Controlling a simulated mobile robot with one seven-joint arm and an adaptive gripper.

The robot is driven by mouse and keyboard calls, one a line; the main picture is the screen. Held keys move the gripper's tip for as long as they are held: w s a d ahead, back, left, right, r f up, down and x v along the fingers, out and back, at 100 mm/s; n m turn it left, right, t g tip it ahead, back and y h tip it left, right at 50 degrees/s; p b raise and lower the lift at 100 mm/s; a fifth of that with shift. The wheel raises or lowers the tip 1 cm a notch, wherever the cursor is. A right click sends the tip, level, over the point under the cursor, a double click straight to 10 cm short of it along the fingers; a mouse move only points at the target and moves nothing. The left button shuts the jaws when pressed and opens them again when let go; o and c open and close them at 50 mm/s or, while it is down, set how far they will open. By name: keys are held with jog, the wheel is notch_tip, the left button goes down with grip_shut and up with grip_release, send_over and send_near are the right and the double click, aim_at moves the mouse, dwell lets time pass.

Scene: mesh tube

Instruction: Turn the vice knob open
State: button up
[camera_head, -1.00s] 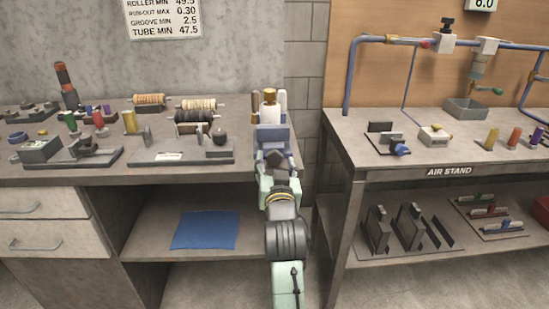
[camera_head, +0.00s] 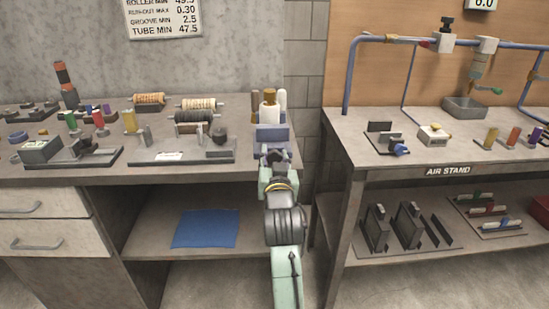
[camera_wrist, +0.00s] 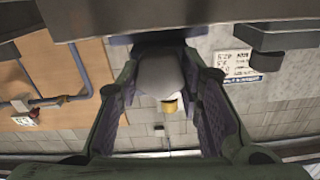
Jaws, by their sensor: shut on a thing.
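The vice (camera_head: 270,137) is a blue-grey block at the right end of the left bench in the head view, with a white and gold piece (camera_head: 269,97) standing at it. My gripper (camera_head: 274,157) is in front of it, at the bench's front edge. In the wrist view a rounded grey knob (camera_wrist: 160,74) sits between the two dark fingers of my gripper (camera_wrist: 164,62), which are shut on it. The knob is largely hidden by my gripper in the head view.
Rollers (camera_head: 196,104) and fixtures (camera_head: 185,152) stand left of the vice on the left bench (camera_head: 50,172). The air stand (camera_head: 440,160) is to the right, across a narrow gap. A blue cloth (camera_head: 205,229) lies on the lower shelf.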

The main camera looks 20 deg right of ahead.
jog(key=c, duration=0.5)
jog(key=shift+f+n+b, duration=0.15)
jog(key=shift+n+b, duration=0.5)
jog(key=shift+n, duration=0.15)
jog(key=shift+n+b, duration=0.4)
jog(key=shift+n, duration=1)
jog(key=o, duration=1.2)
jog(key=shift+a, duration=0.1)
jog(key=v, duration=0.7)
jog(key=shift+s, duration=0.25)
